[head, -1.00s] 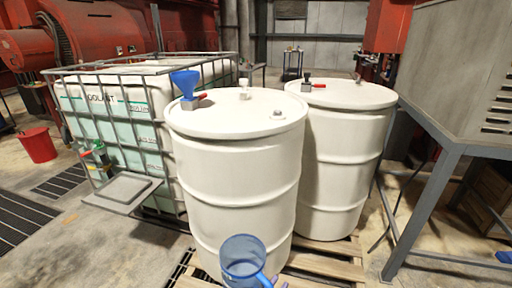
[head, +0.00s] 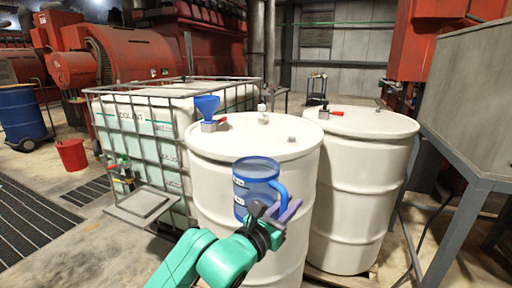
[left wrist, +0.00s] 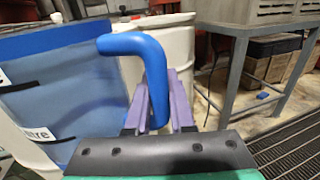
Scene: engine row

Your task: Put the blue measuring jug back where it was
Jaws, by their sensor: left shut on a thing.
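The blue measuring jug (head: 253,190) is upright in front of the nearer white drum, held in the air. My left gripper (head: 287,213) is shut on the jug's handle, at its right side. My right gripper is out of view.
The caged coolant tank (head: 165,150) has a grey ledge (head: 143,206) low in front. A red bucket (head: 71,154) stands left.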

